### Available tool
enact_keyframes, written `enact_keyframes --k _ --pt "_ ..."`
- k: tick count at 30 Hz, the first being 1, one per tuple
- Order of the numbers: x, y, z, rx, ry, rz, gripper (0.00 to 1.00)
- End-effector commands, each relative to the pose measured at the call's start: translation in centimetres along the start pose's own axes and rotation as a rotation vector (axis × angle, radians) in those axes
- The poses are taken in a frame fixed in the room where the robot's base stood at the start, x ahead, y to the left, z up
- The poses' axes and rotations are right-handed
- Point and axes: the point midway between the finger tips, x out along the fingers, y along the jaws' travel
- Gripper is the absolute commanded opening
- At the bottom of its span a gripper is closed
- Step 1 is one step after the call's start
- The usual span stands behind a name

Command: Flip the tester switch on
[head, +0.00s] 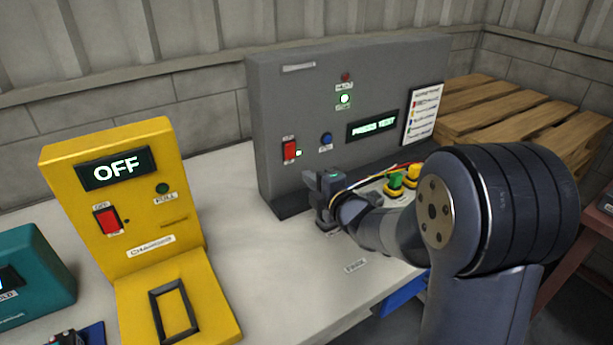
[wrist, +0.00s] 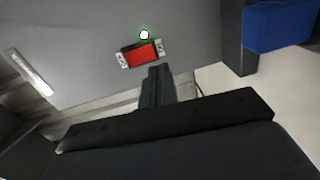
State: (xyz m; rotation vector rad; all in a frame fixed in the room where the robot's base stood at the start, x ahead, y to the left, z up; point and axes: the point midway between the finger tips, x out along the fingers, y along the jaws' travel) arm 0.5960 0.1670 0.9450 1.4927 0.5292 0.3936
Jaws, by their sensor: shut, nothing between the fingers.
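The tester is a tall grey panel (head: 285,95) with a lit display reading PRESS TEST. Its red rocker switch (head: 289,150) is at the panel's left, with a small lit lamp (head: 299,153) beside it. The wrist view shows the same red switch (wrist: 142,54) and the lamp glowing white-green (wrist: 144,35). My gripper (head: 325,185) is shut and empty, in front of the panel, below and right of the switch. In the wrist view its fingertips (wrist: 158,70) appear close to the switch's edge; I cannot tell whether they touch the panel.
A yellow charger (head: 115,215) with a display reading OFF and its own red switch stands at the left. A blue button (head: 326,138) is right of the tester switch. The bench between charger and tester is clear.

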Motion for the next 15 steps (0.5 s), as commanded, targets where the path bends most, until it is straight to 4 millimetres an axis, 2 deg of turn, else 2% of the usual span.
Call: enact_keyframes --k 9,15 --pt "-5.3 -1.1 0.1 0.0 -0.003 0.001 0.0" --pt "-6.8 -1.4 0.0 0.0 -0.001 0.001 0.0"
